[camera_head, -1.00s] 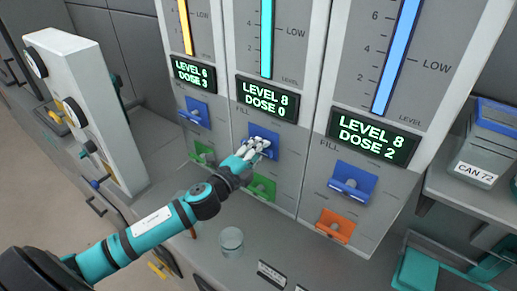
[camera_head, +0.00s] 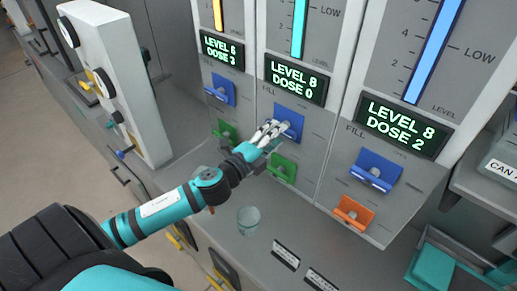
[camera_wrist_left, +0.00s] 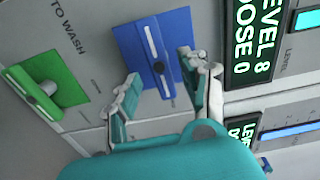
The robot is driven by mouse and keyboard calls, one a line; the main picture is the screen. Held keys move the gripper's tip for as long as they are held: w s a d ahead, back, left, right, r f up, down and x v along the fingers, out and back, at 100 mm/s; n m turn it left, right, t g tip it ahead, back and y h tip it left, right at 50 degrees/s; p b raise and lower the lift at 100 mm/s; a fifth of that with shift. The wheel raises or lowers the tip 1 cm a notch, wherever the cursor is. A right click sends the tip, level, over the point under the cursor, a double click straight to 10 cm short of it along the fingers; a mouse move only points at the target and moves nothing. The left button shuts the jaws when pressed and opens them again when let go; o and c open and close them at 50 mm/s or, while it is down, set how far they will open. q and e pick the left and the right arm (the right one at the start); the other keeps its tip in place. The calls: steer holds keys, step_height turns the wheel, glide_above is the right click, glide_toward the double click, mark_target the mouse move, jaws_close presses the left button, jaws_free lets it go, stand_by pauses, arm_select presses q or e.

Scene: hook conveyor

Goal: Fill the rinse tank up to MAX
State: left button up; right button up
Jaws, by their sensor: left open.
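Three dispenser columns stand side by side, each with a level gauge, a green display, a blue fill paddle and a lower paddle. I cannot read which tank is the rinse tank. The middle display (camera_head: 296,80) reads LEVEL 8, DOSE 0. The middle blue paddle (camera_head: 291,115) is just beyond my left gripper (camera_head: 272,129), which is open and empty. In the left wrist view the gripper (camera_wrist_left: 160,70) has its fingers on either side of the blue paddle (camera_wrist_left: 138,42), apparently not clamped. A green paddle (camera_wrist_left: 45,90) sits beside a "TO WASH" label. My right gripper is not in view.
The left display (camera_head: 222,48) reads LEVEL 6, DOSE 3; the right display (camera_head: 403,124) reads LEVEL 8, DOSE 2. An orange paddle (camera_head: 352,213) is under the right blue paddle (camera_head: 375,169). A white panel with knobs (camera_head: 118,80) stands left.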

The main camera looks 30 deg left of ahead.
arm_select(q)
steer(key=s+a, duration=0.1)
steer(key=s, duration=0.7)
steer(key=shift+s, duration=0.35)
steer(key=shift+a, duration=0.1)
stand_by(0.8)
